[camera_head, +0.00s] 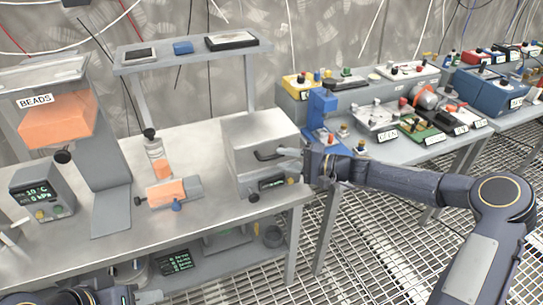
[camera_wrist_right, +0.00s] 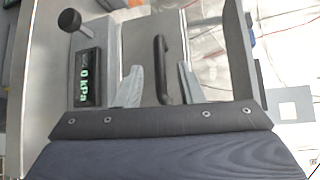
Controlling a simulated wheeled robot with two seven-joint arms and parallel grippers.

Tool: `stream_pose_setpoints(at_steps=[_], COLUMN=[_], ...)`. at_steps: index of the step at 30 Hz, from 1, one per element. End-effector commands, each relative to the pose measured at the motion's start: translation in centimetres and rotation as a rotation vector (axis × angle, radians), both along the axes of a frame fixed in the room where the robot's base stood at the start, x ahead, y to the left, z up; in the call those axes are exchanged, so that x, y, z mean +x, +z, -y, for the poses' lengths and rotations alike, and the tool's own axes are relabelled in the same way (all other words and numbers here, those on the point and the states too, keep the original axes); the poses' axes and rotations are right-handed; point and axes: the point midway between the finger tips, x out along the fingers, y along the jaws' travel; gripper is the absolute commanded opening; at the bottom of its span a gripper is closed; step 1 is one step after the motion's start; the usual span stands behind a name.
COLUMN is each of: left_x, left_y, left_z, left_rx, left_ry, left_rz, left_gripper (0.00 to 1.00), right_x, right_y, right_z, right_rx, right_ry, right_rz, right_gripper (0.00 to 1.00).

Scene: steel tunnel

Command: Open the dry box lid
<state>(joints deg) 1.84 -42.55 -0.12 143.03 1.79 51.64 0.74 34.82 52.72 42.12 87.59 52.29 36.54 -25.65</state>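The dry box appears to be the grey metal box (camera_head: 255,135) at the right end of the near bench. A dark bar handle (camera_head: 268,155) is on its front, above a small display. The lid looks closed. My right gripper (camera_head: 290,155) is at the box front. In the right wrist view the handle (camera_wrist_right: 162,70) lies between the two spread fingers of my right gripper (camera_wrist_right: 160,88), with gaps on both sides. The display (camera_wrist_right: 87,78) there reads 0 kPa. My left gripper (camera_head: 140,294) is partly visible at the bottom left edge; its fingers are unclear.
A BEADS hopper (camera_head: 58,120) and a gauge box (camera_head: 42,190) stand left on the bench. An orange-block fixture (camera_head: 168,192) sits mid-bench, left of the box. A raised shelf (camera_head: 190,55) stands behind. A second table (camera_head: 430,150) with several devices is right.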

Motion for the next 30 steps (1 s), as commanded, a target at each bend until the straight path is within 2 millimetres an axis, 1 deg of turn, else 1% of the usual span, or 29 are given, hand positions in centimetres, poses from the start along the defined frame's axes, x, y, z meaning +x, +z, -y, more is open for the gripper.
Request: stream_pose_setpoints(at_steps=[1,3,9,19,20,27,30], left_x=[0.0,0.0,0.0,0.0,0.0,0.0,0.0], left_y=[0.4,0.6,1.0,1.0,1.0,1.0,1.0], left_z=[0.0,0.0,0.0,0.0,0.0,0.0,0.0], left_rx=[0.0,0.0,0.0,0.0,0.0,0.0,0.0], left_ry=[0.0,0.0,0.0,0.0,0.0,0.0,0.0], left_rz=[0.0,0.0,0.0,0.0,0.0,0.0,0.0], left_gripper=[0.36,0.36,0.36,0.36,0.36,0.36,0.36], right_x=[0.4,0.9,1.8,2.1,2.1,2.0,2.0], right_y=[0.0,-0.1,-0.5,-0.7,-0.7,-0.7,-0.7], right_z=[-0.9,-1.9,-3.8,-4.2,-4.2,-4.2,-4.2], right_rx=[0.002,0.001,0.0,-0.002,-0.002,-0.002,-0.003], right_ry=[0.003,0.003,0.002,-0.001,0.0,0.0,0.0], right_rz=[-0.001,-0.001,-0.001,-0.001,-0.001,-0.001,-0.001], right_gripper=[0.34,0.34,0.34,0.34,0.32,0.0,0.0])
